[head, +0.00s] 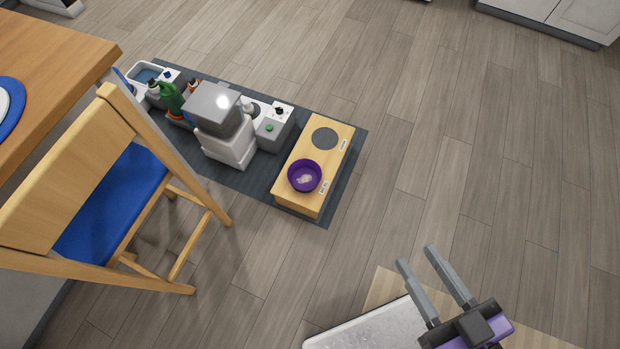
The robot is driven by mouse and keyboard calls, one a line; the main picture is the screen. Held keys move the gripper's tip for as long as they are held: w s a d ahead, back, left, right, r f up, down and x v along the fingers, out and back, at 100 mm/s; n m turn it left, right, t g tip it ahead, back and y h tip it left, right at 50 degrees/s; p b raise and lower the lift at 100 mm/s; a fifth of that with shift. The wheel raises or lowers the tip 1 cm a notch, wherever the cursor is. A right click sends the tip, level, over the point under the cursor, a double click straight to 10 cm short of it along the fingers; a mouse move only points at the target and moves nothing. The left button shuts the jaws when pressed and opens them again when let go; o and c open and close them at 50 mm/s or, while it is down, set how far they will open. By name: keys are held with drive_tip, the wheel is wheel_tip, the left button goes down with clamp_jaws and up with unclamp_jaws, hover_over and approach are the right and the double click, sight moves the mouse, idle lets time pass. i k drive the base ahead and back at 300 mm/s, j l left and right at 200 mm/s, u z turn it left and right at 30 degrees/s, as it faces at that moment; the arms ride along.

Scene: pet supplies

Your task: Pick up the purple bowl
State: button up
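The purple bowl (293,178) sits upright at the near end of a low wooden stand (312,197), with something pale inside it. The stand's other round place (325,139) is dark grey and holds no bowl. My gripper (420,254) is at the lower right, well apart from the bowl, to its right and nearer to me. Its two grey fingers are spread with a gap between them, and nothing is held there.
The stand is on a dark mat (347,178) with a grey and white dispenser (228,149) and several bottles. A wooden chair (110,225) with a blue seat stands left of the bowl. Open wooden floor (440,150) lies to the right.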

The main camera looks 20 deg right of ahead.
sight(304, 174)
drive_tip(key=i+j+z, duration=0.1)
drive_tip(key=i+j, duration=0.2)
drive_tip(key=i+j+z, duration=0.1)
drive_tip(key=i+j, duration=0.2)
drive_tip(key=j, duration=0.25)
drive_tip(key=i+j, duration=0.3)
drive_tip(key=i+j+z, duration=0.15)
drive_tip(key=j, duration=0.4)
drive_tip(key=i, duration=0.1)
